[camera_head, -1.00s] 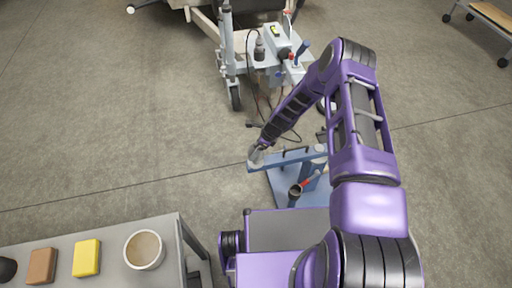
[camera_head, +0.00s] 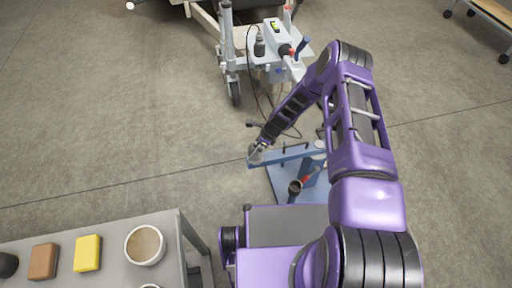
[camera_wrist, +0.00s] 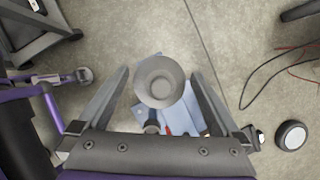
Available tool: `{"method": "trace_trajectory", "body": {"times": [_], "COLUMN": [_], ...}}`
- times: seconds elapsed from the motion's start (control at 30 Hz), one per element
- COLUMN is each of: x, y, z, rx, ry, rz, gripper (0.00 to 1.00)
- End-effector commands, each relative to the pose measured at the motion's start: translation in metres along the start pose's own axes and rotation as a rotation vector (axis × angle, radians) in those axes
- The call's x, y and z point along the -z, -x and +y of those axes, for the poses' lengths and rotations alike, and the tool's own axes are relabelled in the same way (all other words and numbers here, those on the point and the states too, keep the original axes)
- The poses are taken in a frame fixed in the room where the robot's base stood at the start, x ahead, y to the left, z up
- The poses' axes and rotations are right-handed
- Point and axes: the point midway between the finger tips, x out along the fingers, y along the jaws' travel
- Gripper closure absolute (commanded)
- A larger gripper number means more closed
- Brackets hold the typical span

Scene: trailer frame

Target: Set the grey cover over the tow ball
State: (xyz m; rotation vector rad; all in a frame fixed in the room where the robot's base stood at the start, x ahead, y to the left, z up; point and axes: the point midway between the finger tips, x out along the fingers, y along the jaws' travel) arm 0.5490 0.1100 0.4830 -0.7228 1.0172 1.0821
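The grey cover (camera_wrist: 160,82) is a round, cup-like piece seen from above in the wrist view. In the head view it is a small grey shape (camera_head: 256,156) at the left end of a blue bar on the blue stand (camera_head: 285,187). My gripper (camera_wrist: 159,76) has one finger on each side of the cover, with visible gaps between. It looks open. The tow ball cannot be made out; the cover hides what is directly below it, so I cannot tell how it is seated.
A grey table (camera_head: 105,275) at lower left carries a bowl (camera_head: 145,245), a yellow block (camera_head: 87,253) and a brown block (camera_head: 43,261). The trailer frame (camera_head: 228,45) stands behind with a cable on the floor. The floor at left is clear.

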Motion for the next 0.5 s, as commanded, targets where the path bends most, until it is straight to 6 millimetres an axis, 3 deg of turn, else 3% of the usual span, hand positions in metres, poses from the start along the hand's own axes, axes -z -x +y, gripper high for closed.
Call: {"method": "trace_trajectory", "body": {"times": [0.23,0.5], "x": [0.0,-0.001], "y": [0.015,0.077], "z": [-0.001,-0.001], "rx": [0.001,0.002], "ry": [-0.001,0.0], "rz": [0.0,0.0], "gripper": [0.0,0.0]}}
